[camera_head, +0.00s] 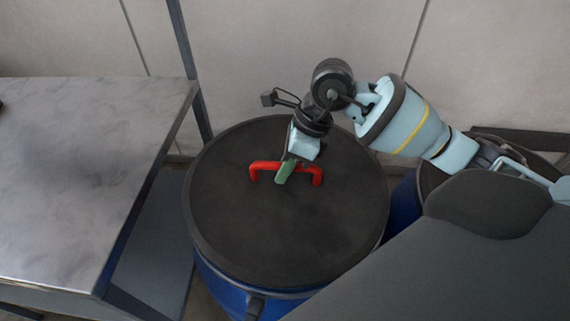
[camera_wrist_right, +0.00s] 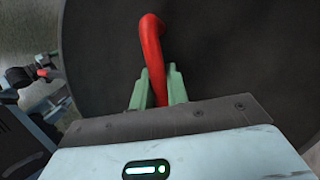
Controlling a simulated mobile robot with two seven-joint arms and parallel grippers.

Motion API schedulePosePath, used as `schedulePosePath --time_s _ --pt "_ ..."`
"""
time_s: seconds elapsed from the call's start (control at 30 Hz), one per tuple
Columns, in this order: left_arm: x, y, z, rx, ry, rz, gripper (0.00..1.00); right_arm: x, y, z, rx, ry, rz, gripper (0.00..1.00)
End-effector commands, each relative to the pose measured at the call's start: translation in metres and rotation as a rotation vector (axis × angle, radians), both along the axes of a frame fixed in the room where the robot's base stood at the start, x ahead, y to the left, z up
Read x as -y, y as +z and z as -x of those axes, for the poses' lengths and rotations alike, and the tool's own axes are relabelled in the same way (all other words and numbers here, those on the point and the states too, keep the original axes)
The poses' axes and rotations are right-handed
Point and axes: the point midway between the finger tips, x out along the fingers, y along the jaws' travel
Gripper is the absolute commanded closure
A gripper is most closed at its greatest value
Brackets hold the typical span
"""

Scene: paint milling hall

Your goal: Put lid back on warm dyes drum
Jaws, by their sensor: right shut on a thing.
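A blue drum (camera_head: 222,288) stands in the middle of the head view, with a round black lid (camera_head: 290,240) over its top. The lid has a red handle (camera_head: 304,168), and it also shows in the right wrist view (camera_wrist_right: 228,60). My right gripper (camera_head: 284,174) is shut on the red handle; in the wrist view its green fingers (camera_wrist_right: 158,88) sit on both sides of the handle. The lid lies on or just over the drum's rim; I cannot tell whether it is fully seated. My left gripper is not in view.
A marble-topped table (camera_head: 75,160) with metal legs stands close on the left. Another blue drum (camera_head: 404,205) is at the right, partly hidden by my own body and arm. A pale panelled wall (camera_head: 270,45) closes off the back.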

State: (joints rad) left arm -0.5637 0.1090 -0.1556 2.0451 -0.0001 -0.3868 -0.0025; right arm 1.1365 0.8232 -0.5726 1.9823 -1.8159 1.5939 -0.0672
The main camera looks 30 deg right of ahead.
Motion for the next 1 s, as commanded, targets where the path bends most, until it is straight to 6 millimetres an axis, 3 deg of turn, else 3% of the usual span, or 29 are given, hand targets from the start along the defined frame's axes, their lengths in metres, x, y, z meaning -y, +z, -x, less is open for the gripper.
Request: schedulePosePath --time_s 0.53,1.0 --pt "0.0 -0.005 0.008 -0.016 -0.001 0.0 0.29 0.0 -0.006 0.0 0.002 0.0 -0.001 1.0" --pt "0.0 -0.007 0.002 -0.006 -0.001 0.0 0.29 0.0 -0.01 -0.001 0.004 0.0 -0.001 1.0"
